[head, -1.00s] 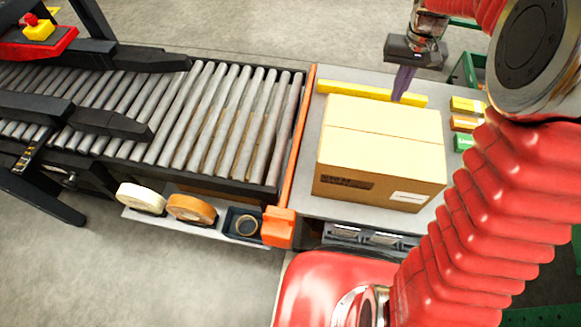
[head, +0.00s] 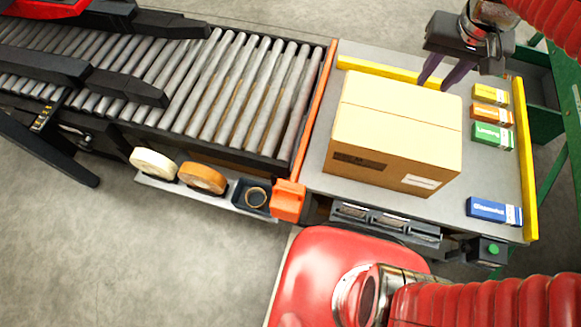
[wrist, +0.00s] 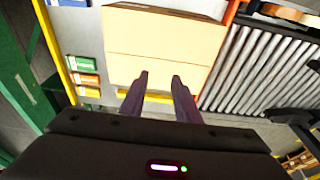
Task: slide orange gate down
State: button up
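The orange gate (head: 313,112) is a thin upright strip along the end of the roller conveyor, between the rollers and the grey table. An orange block (head: 288,200) sits at its near end. In the wrist view the gate (wrist: 229,14) shows at the upper right, beside the box. My gripper (head: 434,86) is above the far side of the table, behind the cardboard box and well right of the gate. Its two dark fingers are apart with nothing between them, as the wrist view also shows (wrist: 160,76).
A closed cardboard box (head: 395,125) stands on the grey table (head: 316,165), right of the gate. Yellow rails (head: 527,160) edge the table. Several small cartons (head: 492,135) lie at right. The roller conveyor (head: 235,90) is empty. Tape rolls (head: 203,178) sit on a low shelf.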

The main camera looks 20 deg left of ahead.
jog(key=s+r+t, duration=0.1)
jog(key=s+t, duration=0.2)
jog(key=s, duration=1.2)
jog(key=shift+r, duration=0.4)
jog(key=shift+d, duration=0.1)
